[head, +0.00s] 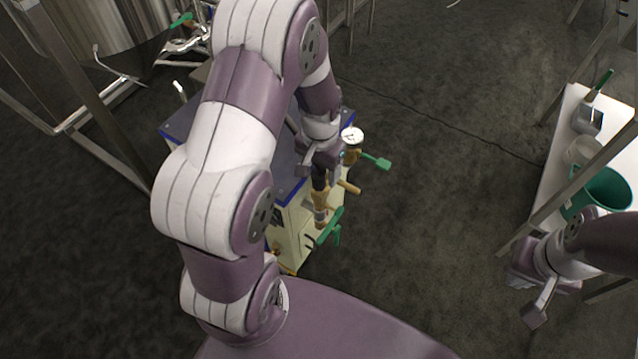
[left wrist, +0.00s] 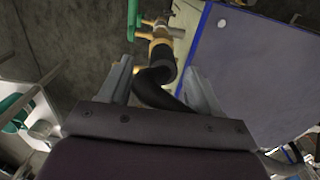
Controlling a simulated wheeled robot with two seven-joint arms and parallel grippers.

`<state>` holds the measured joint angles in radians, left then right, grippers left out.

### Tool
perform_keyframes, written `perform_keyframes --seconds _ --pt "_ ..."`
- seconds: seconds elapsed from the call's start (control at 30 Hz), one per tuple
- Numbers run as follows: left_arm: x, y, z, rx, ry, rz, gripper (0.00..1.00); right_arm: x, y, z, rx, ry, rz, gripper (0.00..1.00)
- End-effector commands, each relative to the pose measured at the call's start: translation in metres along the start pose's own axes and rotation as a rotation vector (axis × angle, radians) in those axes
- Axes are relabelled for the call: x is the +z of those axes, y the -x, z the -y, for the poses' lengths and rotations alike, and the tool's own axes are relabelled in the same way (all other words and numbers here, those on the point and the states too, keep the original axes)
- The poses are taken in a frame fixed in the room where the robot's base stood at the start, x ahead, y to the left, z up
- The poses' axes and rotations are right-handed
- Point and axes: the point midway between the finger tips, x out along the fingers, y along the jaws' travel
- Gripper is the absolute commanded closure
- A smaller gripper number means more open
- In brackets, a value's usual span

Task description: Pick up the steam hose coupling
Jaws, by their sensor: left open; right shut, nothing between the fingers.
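The steam hose coupling appears as a brass fitting (head: 320,198) on a black hose, at the front of a cream cabinet; in the left wrist view the brass end (left wrist: 161,36) sits at the top of the black hose (left wrist: 157,75). My left gripper (head: 320,168) is over the cabinet's edge, just above the coupling, with its fingers apart. In the left wrist view the hose runs between the two fingers, and the brass end lies beyond the fingertips. My arm hides part of the cabinet. My right gripper (head: 530,290) is at the right, shut and empty, away from the coupling.
The blue-edged cabinet top (head: 292,184) is beside the left gripper. A pressure gauge (head: 352,138) and green valve handles (head: 376,161) stand close by. A white table (head: 560,150) with a green bucket (head: 602,190) is at right. The floor between is clear.

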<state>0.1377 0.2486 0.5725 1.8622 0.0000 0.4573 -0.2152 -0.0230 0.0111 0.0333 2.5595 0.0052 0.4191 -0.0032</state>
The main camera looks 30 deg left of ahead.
Motion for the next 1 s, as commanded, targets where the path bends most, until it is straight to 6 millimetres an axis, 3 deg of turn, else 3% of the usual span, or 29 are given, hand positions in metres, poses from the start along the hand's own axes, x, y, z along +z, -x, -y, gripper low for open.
perform_keyframes --seconds 0.03,0.13,0.37,0.5,0.57,0.83,1.0 --pt "0.002 -0.014 0.002 0.001 0.001 0.004 0.37 0.001 -0.007 0.0 0.0 0.0 0.0 1.0" --pt "0.002 -0.031 0.002 0.001 -0.001 0.004 0.37 0.002 -0.012 0.0 0.0 0.0 0.0 1.0" --pt "0.001 -0.032 0.002 0.0 -0.001 0.001 0.4 0.001 -0.01 0.0 0.0 0.0 0.0 1.0" --pt "0.001 -0.032 0.002 0.0 -0.001 0.001 0.86 0.001 -0.01 0.0 0.0 0.0 0.0 1.0" --pt "0.001 -0.032 0.002 0.0 -0.001 0.001 1.0 0.001 -0.01 0.0 0.0 0.0 0.0 1.0" --pt "0.001 -0.03 0.002 0.0 -0.001 -0.001 1.0 0.001 -0.009 0.0 0.0 0.0 0.0 1.0" --pt "0.0 -0.013 0.002 0.0 -0.001 -0.002 1.0 0.001 -0.003 0.0 0.0 0.0 0.0 1.0"
